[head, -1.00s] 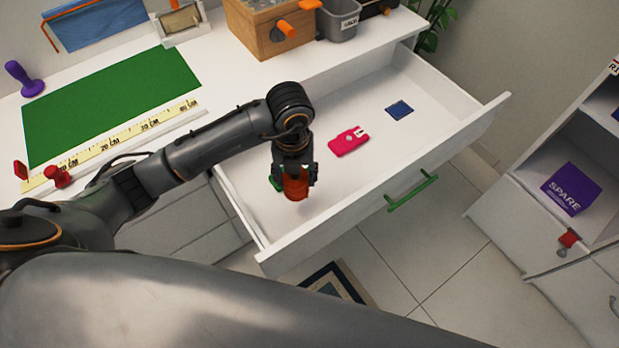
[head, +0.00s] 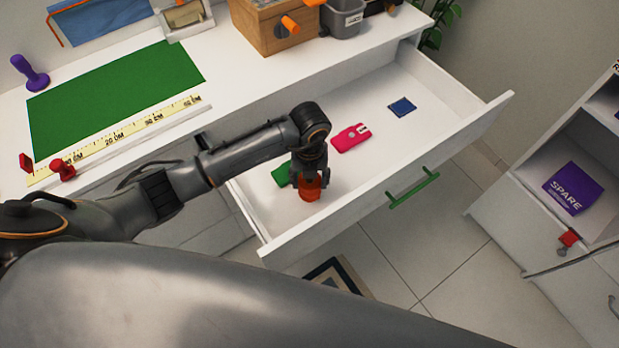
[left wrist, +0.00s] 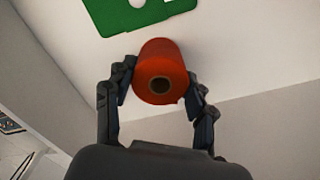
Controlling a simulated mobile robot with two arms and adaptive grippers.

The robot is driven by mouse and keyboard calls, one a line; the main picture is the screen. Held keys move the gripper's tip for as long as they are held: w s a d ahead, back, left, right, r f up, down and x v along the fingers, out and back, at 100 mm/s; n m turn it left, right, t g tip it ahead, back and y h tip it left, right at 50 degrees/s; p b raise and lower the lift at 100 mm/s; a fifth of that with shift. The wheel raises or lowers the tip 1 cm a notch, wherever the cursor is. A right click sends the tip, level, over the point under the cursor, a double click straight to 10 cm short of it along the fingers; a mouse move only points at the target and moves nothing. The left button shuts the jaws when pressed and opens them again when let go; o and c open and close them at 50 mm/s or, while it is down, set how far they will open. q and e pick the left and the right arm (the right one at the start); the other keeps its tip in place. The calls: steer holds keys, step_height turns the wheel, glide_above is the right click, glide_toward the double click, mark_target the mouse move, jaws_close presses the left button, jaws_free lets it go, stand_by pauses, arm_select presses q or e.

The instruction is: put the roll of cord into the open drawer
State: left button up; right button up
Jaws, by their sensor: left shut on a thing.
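The roll of cord (head: 311,189) is an orange-red spool with a hole in its end. My left gripper (head: 309,182) is shut on it, inside the outline of the open drawer (head: 370,165). In the left wrist view the roll (left wrist: 160,62) sits between the two fingers of the gripper (left wrist: 158,88), its hollow end facing the camera. The white drawer floor shows behind it. I cannot tell whether the roll touches the floor. My right gripper is not in view.
In the drawer lie a green flat item (head: 281,174), a pink item (head: 351,138) and a blue square (head: 402,107). The drawer's front has a green handle (head: 413,188). A wooden box (head: 270,28) stands on the desktop.

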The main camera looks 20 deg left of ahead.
arm_select(q)
steer(key=o, duration=1.2)
steer(key=shift+c, duration=0.2)
step_height(320, 180, up, 12)
steer(key=shift+b, duration=0.3)
steer(key=shift+r, duration=0.1)
